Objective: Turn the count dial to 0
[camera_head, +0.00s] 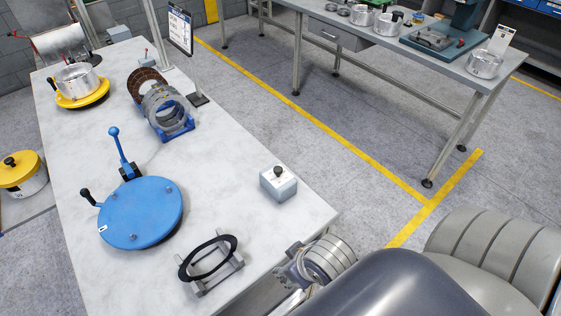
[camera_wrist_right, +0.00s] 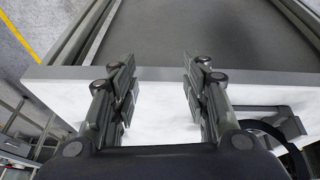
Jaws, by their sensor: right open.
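The count dial (camera_head: 278,172) is a small black knob on top of a light grey box (camera_head: 279,190). The box stands on the white table near its right edge in the head view. The dial's marks are too small to read, so I cannot tell its setting. My right gripper (camera_head: 289,268) is at the table's near right edge, below the box in the head view and apart from it. In the right wrist view the gripper (camera_wrist_right: 158,85) has its two fingers spread with nothing between them. The dial does not clearly show there. My left gripper is not in view.
A blue round plate (camera_head: 141,212) with a lever lies left of the box. A black ring (camera_head: 207,258) on a grey stand is near the front edge. A blue cradle (camera_head: 178,132) holds several rings farther back. The table around the box is clear.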

